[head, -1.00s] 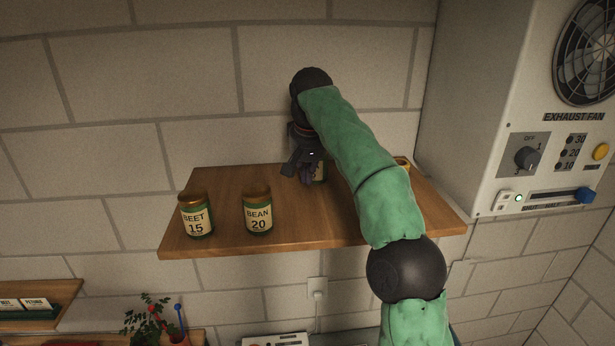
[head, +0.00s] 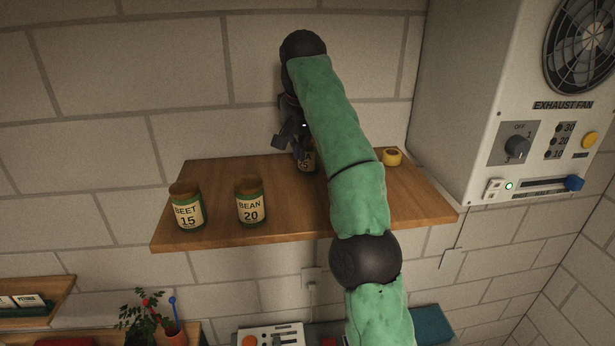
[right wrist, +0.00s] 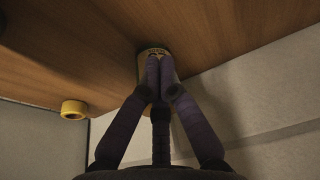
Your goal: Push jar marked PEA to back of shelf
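A jar (head: 307,162) stands near the back edge of the wooden shelf (head: 275,210), mostly hidden by my right gripper. My right gripper (head: 291,143) is above and in front of this jar. In the right wrist view the gripper's fingertips (right wrist: 159,88) are together, in front of the jar (right wrist: 152,53) and overlapping it; whether they touch cannot be told. The fingers hold nothing visible. My left gripper is in neither view.
Jars marked BEET 15 (head: 187,207) and BEAN 20 (head: 251,202) stand at the shelf's front left. A yellow tape roll (head: 392,157) lies at the back right, also in the right wrist view (right wrist: 73,109). The exhaust fan unit (head: 480,130) stands right of the shelf.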

